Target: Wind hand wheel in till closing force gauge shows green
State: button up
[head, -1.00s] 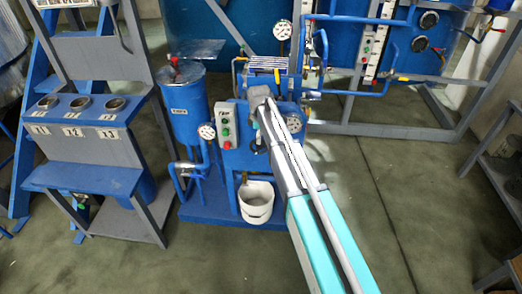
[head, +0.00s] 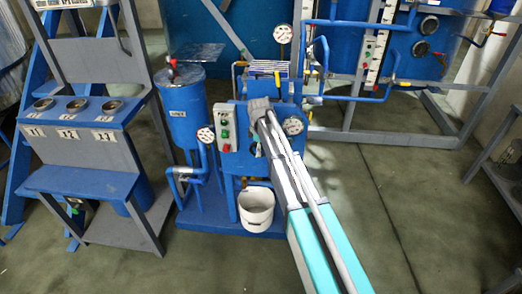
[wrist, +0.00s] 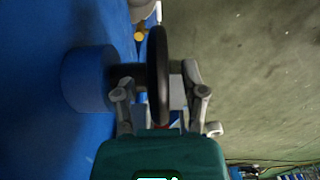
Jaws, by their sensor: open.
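The black hand wheel (wrist: 158,75) shows edge-on in the wrist view, on a shaft from a round blue hub (wrist: 88,80). My gripper (wrist: 160,92) is open, with one finger on each side of the wheel's rim; I cannot tell whether either finger touches it. In the head view the wheel is hidden behind my arm at the blue press (head: 272,95). White-faced gauges sit on top of the machine (head: 283,34), at its front right (head: 293,126) and at its left (head: 206,134). Their readings are too small to tell, and so is which one shows closing force.
A control box (head: 225,127) with green and red buttons is on the press front. A white bucket (head: 257,210) stands below it. A blue tank (head: 186,112) and a rack with several cups (head: 75,135) stand to the left.

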jog(key=shift+c, duration=0.2)
grip_shut()
jog(key=shift+d+y+b, duration=0.1)
jog(key=shift+y+b, duration=0.2)
jog(key=shift+y, duration=1.1)
jog(key=shift+o, duration=0.2)
grip_release()
